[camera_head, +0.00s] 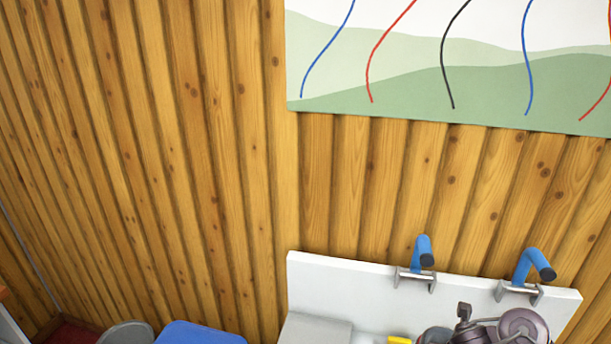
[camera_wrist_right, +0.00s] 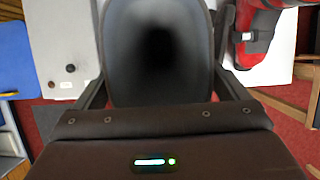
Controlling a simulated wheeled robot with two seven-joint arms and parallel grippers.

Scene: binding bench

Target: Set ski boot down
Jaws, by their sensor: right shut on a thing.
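The ski boot (camera_wrist_right: 158,75) fills the middle of the right wrist view, seen down into its dark, oval opening with a grey rim. My right gripper (camera_wrist_right: 162,40) is shut on it, one finger on each side of the cuff. The boot's lower part and sole are hidden, so I cannot tell whether it touches the surface beneath. A red and black boot-like thing (camera_wrist_right: 257,35) is at the upper right, beside the right finger. My left gripper is in neither view.
A blue thing (camera_wrist_right: 15,60) is at the left. In the head view, a white backboard (camera_head: 345,285) carries blue hooks (camera_head: 424,250) against the wooden wall.

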